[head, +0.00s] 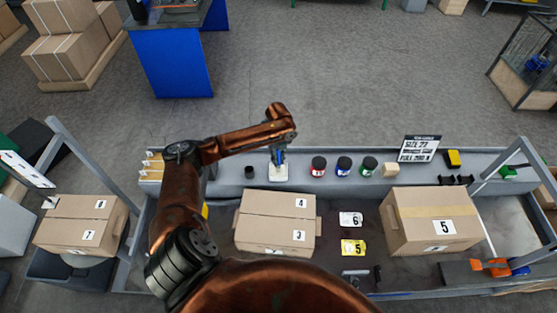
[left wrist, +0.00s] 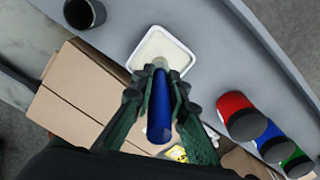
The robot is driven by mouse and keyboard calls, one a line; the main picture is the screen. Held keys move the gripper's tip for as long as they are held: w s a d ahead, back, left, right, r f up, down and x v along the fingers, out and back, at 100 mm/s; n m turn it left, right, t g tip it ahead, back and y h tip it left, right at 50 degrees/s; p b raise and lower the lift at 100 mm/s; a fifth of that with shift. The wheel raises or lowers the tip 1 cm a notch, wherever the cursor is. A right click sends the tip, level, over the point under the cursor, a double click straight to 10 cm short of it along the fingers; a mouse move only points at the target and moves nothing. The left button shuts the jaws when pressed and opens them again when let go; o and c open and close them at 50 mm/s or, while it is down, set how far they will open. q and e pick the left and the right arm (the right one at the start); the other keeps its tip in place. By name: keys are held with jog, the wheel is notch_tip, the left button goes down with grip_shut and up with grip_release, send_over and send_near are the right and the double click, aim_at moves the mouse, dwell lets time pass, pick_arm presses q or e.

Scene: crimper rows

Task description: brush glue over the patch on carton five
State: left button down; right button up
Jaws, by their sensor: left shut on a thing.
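My left gripper (head: 279,150) is shut on a blue-handled brush (left wrist: 160,112), held over a white tray (head: 277,175) on the back shelf. In the left wrist view the brush's far end is over the pale contents of the tray (left wrist: 185,46). I cannot tell whether it touches them. Carton five (head: 408,233) is a brown box at the right with a white label (head: 443,227) reading 5 and a tan strip along its top. I cannot make out a separate patch on it. My right gripper is not in view.
Red (head: 318,168), blue (head: 343,167) and green (head: 368,167) jars stand right of the tray, and a small black cup (head: 249,172) left of it.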

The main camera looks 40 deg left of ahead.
aim_at(278, 151)
pick_arm(q)
jog(key=shift+f, duration=0.55)
dwell(0.9)
dwell(0.7)
jog(key=shift+s+f, duration=0.1)
jog(key=shift+f, duration=0.05)
dwell(1.3)
jog(key=shift+p, duration=0.3)
notch_tip(278, 151, up, 7)
jog(key=p, duration=0.7)
dwell(0.6)
